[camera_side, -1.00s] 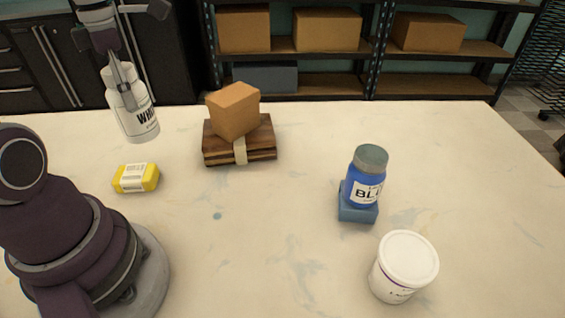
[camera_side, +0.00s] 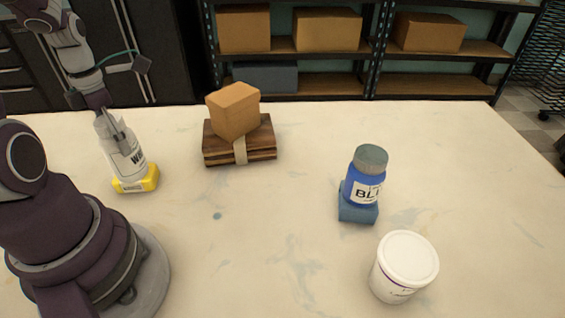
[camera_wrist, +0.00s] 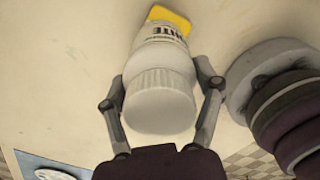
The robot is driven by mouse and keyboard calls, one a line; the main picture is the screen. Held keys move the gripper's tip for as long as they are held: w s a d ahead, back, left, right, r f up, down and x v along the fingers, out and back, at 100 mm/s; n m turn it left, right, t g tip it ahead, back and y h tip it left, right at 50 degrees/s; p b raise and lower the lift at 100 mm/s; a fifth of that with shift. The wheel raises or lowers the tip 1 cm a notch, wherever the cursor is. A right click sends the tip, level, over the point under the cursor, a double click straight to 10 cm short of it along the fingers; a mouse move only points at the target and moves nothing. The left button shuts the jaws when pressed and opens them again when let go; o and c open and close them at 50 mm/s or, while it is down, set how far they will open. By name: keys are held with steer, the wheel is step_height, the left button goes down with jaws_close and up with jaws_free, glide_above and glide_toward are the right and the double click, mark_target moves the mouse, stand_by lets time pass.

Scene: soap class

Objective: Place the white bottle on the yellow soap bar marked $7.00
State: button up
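The white bottle (camera_side: 126,160) is upright with a slight tilt, directly over the yellow soap bar (camera_side: 135,184). Its base appears to touch the bar's top, though I cannot tell whether its weight rests there. My gripper (camera_side: 113,127) is around the bottle's upper part, with a finger against its near side. In the wrist view, the two fingers of my gripper (camera_wrist: 161,98) lie on either side of the bottle's white ribbed cap (camera_wrist: 160,100). The yellow bar shows behind the bottle (camera_wrist: 163,45). The bar's price label is mostly hidden.
An orange-brown block (camera_side: 235,112) sits on a strapped wooden stack (camera_side: 262,142) to the right. A blue bottle (camera_side: 365,180) stands on a blue bar (camera_side: 357,209). A white lidded tub (camera_side: 405,262) is at the front right. The middle of the table is clear.

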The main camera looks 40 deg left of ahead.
steer(key=o, duration=0.4)
steer(key=shift+o, duration=0.2)
steer(key=shift+r, duration=0.1)
steer(key=shift+m, duration=0.5)
steer(key=r, duration=1.2)
steer(key=shift+w+d+r, duration=0.1)
steer(key=shift+w+d, duration=0.1)
steer(key=shift+d, duration=0.05)
steer(key=w+d+m+t, duration=0.1)
steer(key=d+m, duration=0.7)
steer(key=m, duration=0.9)
steer(key=w+d+m+t, duration=0.2)
steer(key=d+m, duration=0.6)
steer(key=m, duration=1)
steer(key=t, duration=0.2)
steer(key=shift+w+d+f+t, duration=0.2)
steer(key=shift+d+f+t, duration=0.05)
steer(key=shift+f+t, duration=0.05)
